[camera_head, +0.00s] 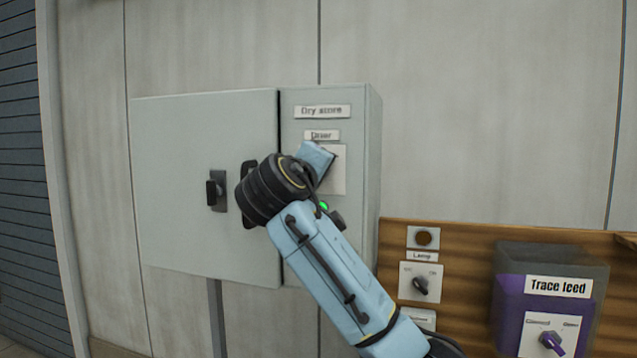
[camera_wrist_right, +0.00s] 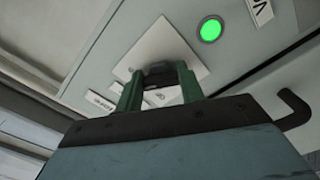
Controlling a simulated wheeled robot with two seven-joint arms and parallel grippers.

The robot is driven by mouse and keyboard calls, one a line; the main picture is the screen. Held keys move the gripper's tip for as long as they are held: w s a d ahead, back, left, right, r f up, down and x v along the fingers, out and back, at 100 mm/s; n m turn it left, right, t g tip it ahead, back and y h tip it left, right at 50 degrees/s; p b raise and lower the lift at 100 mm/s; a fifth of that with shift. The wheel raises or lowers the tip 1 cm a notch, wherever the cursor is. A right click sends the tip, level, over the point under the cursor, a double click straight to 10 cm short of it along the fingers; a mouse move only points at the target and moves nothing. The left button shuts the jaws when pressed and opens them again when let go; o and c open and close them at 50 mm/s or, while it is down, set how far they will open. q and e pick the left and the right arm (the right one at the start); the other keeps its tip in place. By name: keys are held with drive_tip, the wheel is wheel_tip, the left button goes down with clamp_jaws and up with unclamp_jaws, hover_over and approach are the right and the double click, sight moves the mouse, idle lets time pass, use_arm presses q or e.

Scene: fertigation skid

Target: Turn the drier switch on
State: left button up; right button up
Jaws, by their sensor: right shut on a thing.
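The drier switch has a pale square plate (camera_head: 338,181) under the "Drier" label (camera_head: 322,135) on the grey "Dry store" cabinet. Its plate (camera_wrist_right: 160,48) and dark knob (camera_wrist_right: 158,70) also show in the right wrist view. My right gripper (camera_wrist_right: 158,82) has its two green fingers shut on the knob, one on each side. In the head view my right arm covers the knob and the fingertips. A green lamp (camera_head: 323,206) below the plate is lit; it also glows in the wrist view (camera_wrist_right: 210,30). My left gripper is out of view.
The cabinet's wide left door (camera_head: 165,200) has a black handle (camera_head: 216,190). At lower right, a wooden board (camera_head: 460,240) carries a lamp (camera_head: 425,238) and a rotary switch (camera_head: 421,283). The wall above is bare.

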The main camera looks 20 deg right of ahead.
drive_tip(key=shift+f+m+b, duration=0.15)
drive_tip(key=shift+m+b, duration=0.3)
drive_tip(key=shift+m, duration=0.85)
drive_tip(key=o, duration=1)
drive_tip(key=shift+a, duration=0.1)
drive_tip(key=b+v, duration=0.2)
drive_tip(key=v, duration=1.1)
drive_tip(key=shift+b, duration=0.4)
drive_tip(key=shift+s+a, duration=0.1)
